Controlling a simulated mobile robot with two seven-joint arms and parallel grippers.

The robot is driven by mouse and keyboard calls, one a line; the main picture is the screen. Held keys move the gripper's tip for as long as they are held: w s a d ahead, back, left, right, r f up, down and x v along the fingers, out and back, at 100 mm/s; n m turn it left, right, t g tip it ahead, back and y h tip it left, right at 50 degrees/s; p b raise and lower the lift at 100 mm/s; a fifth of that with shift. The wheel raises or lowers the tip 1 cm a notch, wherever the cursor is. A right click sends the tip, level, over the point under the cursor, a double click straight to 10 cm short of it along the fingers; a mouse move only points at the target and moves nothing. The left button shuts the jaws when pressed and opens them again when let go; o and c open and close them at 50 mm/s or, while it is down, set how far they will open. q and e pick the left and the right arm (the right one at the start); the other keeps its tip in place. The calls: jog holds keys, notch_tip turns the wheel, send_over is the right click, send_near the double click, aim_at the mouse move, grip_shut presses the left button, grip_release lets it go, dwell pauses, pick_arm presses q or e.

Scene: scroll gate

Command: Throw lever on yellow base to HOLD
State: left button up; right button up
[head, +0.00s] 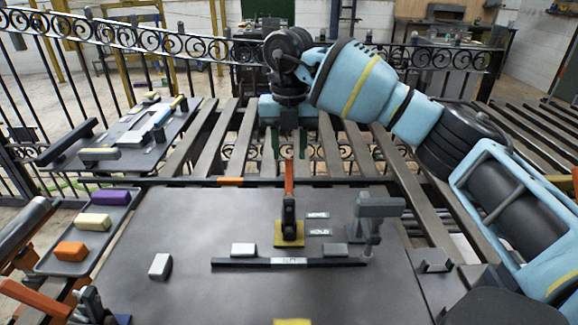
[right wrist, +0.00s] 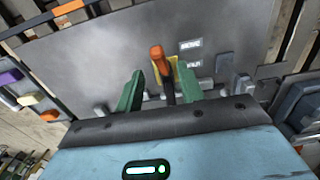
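The lever has an orange handle (head: 289,175) on a dark hub and stands on a yellow base (head: 288,240) on the grey panel. The handle points up and away from me in the head view. White labels sit right of the base: an upper one (head: 317,215) too small to read surely, and HOLD (head: 319,232) below it. My right gripper (head: 289,145) is open, just beyond the handle's tip in the head view. In the right wrist view the handle (right wrist: 157,55) shows between its two green fingers; contact cannot be told.
A dark bar (head: 230,263) with grey blocks lies in front of the base. A grey post fixture (head: 375,212) stands at right. A tray (head: 88,262) at left holds coloured blocks. The panel's left middle is clear.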

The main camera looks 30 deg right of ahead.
aim_at(289, 169)
jog(key=shift+s+r, duration=0.1)
jog(key=shift+a, duration=0.1)
jog(key=shift+s+f, duration=0.1)
jog(key=shift+f, duration=3.8)
grip_shut()
